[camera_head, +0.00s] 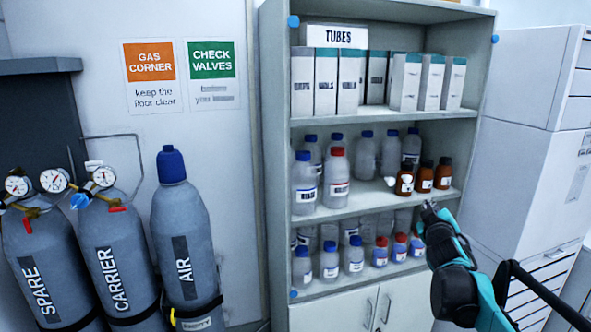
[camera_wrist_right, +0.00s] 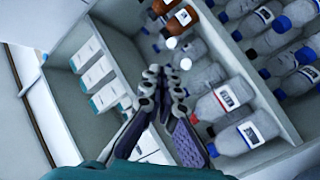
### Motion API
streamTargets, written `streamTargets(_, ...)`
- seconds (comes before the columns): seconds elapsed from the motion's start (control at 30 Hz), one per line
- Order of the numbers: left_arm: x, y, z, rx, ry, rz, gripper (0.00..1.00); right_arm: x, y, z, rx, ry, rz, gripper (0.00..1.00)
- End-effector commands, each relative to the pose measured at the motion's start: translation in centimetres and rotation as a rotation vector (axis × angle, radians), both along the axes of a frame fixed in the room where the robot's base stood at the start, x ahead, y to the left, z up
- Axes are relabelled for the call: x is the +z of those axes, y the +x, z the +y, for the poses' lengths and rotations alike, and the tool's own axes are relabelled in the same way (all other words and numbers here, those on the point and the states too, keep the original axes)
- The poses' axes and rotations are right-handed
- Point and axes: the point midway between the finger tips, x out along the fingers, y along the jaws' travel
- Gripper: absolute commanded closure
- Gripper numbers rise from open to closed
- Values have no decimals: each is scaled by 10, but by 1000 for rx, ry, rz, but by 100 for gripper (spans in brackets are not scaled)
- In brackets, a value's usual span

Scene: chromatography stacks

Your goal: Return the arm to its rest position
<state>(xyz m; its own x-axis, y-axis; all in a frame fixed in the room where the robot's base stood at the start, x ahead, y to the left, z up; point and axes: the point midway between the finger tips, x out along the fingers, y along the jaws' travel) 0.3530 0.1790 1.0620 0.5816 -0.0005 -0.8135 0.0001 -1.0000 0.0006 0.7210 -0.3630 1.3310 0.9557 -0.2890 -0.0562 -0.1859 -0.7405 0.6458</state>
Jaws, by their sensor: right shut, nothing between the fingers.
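My right gripper (camera_head: 430,206) is in front of the right side of the shelf unit, near its lower shelves. Its black and teal arm comes in from the lower right. In the right wrist view the gripper's two dark fingers (camera_wrist_right: 164,76) are close together with nothing held between them. Behind them are shelves with bottles on the right and white boxes on the left. I cannot tell the exact distance to the shelf. My left gripper is not in view.
The shelf unit (camera_head: 377,119) holds white boxes (camera_head: 326,80), clear bottles (camera_head: 337,178) and brown bottles (camera_head: 425,176). Grey gas cylinders (camera_head: 183,240) stand at the left. A white drawer cabinet (camera_head: 520,150) stands to the right of the shelf.

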Motion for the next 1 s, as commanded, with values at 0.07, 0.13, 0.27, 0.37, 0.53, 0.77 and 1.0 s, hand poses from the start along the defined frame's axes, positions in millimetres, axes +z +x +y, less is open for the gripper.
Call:
streamTargets(0.07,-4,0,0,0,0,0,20,-22,-43,20,-32,103,64,100)
streamTargets(0.13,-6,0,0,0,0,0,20,-47,-80,37,-58,198,130,100)
streamTargets(0.27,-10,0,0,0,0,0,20,-105,-155,73,-91,368,272,100)
streamTargets(0.37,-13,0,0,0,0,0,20,-154,-212,102,-102,486,392,100)
streamTargets(0.53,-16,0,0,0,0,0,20,-229,-298,148,-100,641,581,100)
streamTargets(0.77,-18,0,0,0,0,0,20,-282,-361,182,-86,740,731,100)
streamTargets(1.0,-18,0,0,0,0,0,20,-287,-367,185,-85,750,748,100)
